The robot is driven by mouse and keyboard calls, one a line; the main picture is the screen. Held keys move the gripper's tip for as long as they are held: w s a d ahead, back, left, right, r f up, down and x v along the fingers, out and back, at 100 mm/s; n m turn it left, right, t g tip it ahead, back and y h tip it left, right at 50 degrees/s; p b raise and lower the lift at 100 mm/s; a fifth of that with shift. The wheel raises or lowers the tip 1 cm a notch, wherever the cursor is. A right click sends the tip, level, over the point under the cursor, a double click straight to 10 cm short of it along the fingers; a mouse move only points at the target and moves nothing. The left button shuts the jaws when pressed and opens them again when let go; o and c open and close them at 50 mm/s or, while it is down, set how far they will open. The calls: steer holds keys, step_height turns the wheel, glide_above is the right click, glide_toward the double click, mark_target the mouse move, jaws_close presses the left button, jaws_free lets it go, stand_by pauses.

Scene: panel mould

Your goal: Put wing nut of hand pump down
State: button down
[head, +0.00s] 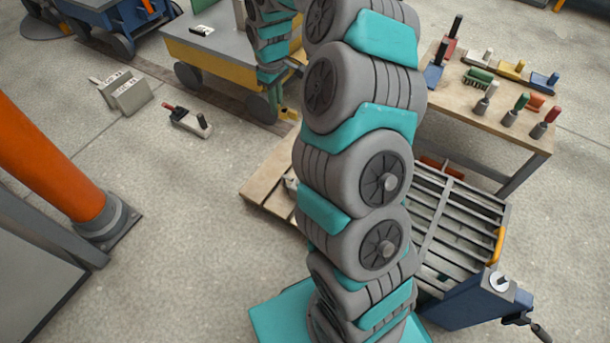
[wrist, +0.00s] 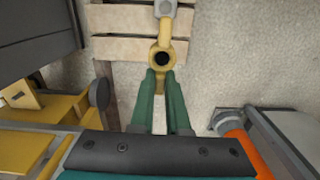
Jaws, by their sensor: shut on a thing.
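The wing nut (wrist: 161,56) shows in the wrist view as a yellow piece with a round dark hole in its middle and a wing to either side. My gripper (wrist: 162,78) has its two green fingers shut on the near wing. The far wing points away, towards a grey end piece (wrist: 176,14) at the top edge. The wooden pallet (wrist: 125,48) lies beyond and below it. I cannot tell the gap between them. I cannot tell which thing is the hand pump.
A yellow-sided cart (head: 215,68) stands at the back. The pallet shows left of my arm (head: 262,195). A workbench (head: 500,125) with several tools is at the right, above a slatted blue unit (head: 455,215). An orange column (head: 50,160) stands left.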

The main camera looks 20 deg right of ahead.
steer(key=s+d+f+n+b, duration=0.4)
steer(key=d+f+n, duration=0.1)
steer(key=f, duration=0.5)
steer(key=s+d+f+n+b, duration=0.3)
steer(key=s+d+f+n, duration=0.2)
steer(key=f, duration=0.6)
steer(key=s+d+f+n+b, duration=0.4)
steer(key=f+n, duration=0.4)
steer(key=f, duration=0.3)
steer(key=shift+s+d+b, duration=0.25)
steer(key=shift+d+b, duration=0.05)
steer(key=shift+d, duration=0.15)
steer(key=shift+w+a+f, duration=0.1)
steer(key=shift+w+a, duration=0.05)
steer(key=shift+w, duration=0.05)
steer(key=w+a, duration=0.2)
steer(key=w, duration=0.2)
steer(key=w+a+f+b, duration=0.1)
steer(key=w+a, duration=0.2)
steer(key=w, duration=0.1)
steer(key=w+a, duration=0.3)
steer(key=w, duration=0.2)
steer(key=shift+a+f+b, duration=0.2)
steer(key=shift+f+b, duration=0.05)
steer(key=shift+b, duration=0.1)
steer(key=shift+f+b, duration=0.3)
steer(key=shift+f, duration=1.35)
steer(key=shift+f, duration=0.1)
